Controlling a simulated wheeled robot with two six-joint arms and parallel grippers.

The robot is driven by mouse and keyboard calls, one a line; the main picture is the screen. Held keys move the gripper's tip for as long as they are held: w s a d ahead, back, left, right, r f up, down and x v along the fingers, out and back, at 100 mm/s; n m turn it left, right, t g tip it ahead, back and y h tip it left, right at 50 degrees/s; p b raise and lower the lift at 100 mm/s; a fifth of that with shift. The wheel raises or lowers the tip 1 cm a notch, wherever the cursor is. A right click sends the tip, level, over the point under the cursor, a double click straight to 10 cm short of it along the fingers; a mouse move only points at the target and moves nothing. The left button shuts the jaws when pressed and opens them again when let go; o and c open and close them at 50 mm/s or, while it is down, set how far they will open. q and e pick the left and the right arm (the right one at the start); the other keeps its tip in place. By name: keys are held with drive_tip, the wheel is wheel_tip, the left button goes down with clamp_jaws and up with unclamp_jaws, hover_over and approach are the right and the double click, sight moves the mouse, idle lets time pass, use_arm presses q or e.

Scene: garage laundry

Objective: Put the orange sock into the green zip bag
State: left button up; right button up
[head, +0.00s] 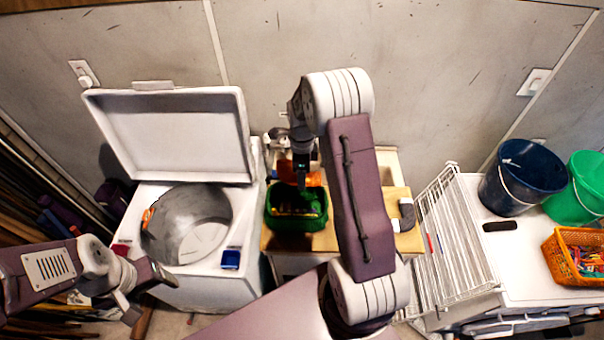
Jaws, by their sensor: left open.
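The green bag (298,226) stands on a small wooden-topped cabinet at the centre, with its top open and something yellowish showing inside. An orange piece (287,173), which may be the sock, shows just above and behind the bag. My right gripper (304,178) points down in front of this orange piece, above the bag. It is small and dark, and I cannot tell whether its jaws hold the orange piece. My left gripper (152,290) is open and empty, in front of the washer at the lower left. Another small orange item (148,216) shows at the washer opening's left rim.
The top-loading washer (185,268) stands left with its lid up. A white wire rack (450,245) stands right of the cabinet. Beyond it, a white surface holds a dark blue bucket (520,180), a green bucket (588,185) and an orange basket (570,268) of small coloured items.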

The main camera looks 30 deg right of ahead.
drive_tip(key=f, duration=0.1)
drive_tip(key=a+f+b, duration=0.1)
drive_tip(key=f+b, duration=0.1)
drive_tip(key=shift+w+a, duration=0.3)
drive_tip(key=shift+w, duration=0.05)
drive_tip(key=f+b, duration=0.1)
drive_tip(key=f, duration=0.1)
drive_tip(key=d+f+b, duration=0.1)
drive_tip(key=b, duration=0.1)
drive_tip(key=shift+s+f, duration=0.2)
drive_tip(key=shift+f, duration=0.2)
drive_tip(key=shift+f+b, duration=0.3)
drive_tip(key=shift+b, duration=0.05)
drive_tip(key=shift+w+a, duration=0.15)
drive_tip(key=shift+a, duration=0.1)
drive_tip(key=o, duration=1.4)
drive_tip(key=shift+d, duration=0.15)
use_arm(q)
wheel_tip(320, 180, down, 6)
drive_tip(key=shift+w+a, duration=0.25)
drive_tip(key=shift+a, duration=0.2)
drive_tip(key=shift+a+f, duration=0.1)
